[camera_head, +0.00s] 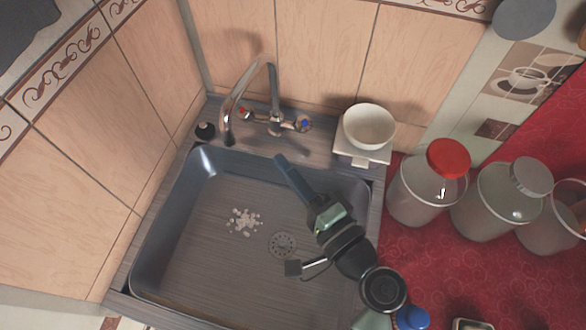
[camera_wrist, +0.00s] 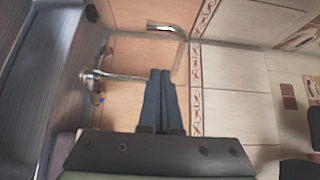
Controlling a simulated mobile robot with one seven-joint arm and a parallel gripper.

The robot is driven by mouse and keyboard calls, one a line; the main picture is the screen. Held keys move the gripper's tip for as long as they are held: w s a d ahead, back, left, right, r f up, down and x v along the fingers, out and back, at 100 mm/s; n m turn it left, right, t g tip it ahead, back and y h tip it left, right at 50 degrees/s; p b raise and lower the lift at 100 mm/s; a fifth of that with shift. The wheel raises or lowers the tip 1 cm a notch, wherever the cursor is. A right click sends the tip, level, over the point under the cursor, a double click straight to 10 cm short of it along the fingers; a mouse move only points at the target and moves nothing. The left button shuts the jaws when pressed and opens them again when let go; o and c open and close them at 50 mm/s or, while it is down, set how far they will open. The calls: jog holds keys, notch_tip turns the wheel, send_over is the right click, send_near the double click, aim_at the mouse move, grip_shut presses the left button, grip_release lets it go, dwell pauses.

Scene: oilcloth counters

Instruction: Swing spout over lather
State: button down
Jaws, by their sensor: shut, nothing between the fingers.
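A chrome tap with a curved spout (camera_head: 236,97) stands at the back edge of the sink, with red and blue marked handles. The spout leans to the left, its end above the sink's back left part. White lather (camera_head: 244,221) lies on the sink floor, left of the drain. My gripper (camera_head: 281,160) is shut and empty, over the back of the sink, right of and below the tap in the head view. In the wrist view my gripper (camera_wrist: 160,74) points toward the tiled wall, and the spout (camera_wrist: 174,32) shows beyond the fingertips.
The grey sink (camera_head: 160,250) has a round drain (camera_head: 283,245). A white bowl (camera_head: 369,127) stands on a small stand at the back right. Glass jars (camera_head: 428,190) stand on the red counter to the right. Tiled walls close off the back and left.

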aim_at(232, 134)
jog(key=w+a+p, duration=0.2)
jog(key=w+a, duration=0.2)
jog(key=a, duration=0.3)
jog(key=shift+w+a+p, duration=0.2)
jog(key=shift+w+p, duration=0.1)
jog(key=shift+p, duration=0.1)
jog(key=shift+w+a+b, duration=0.15)
jog(key=shift+a+b, duration=0.25)
jog(key=shift+a, duration=0.4)
jog(key=shift+d, duration=0.1)
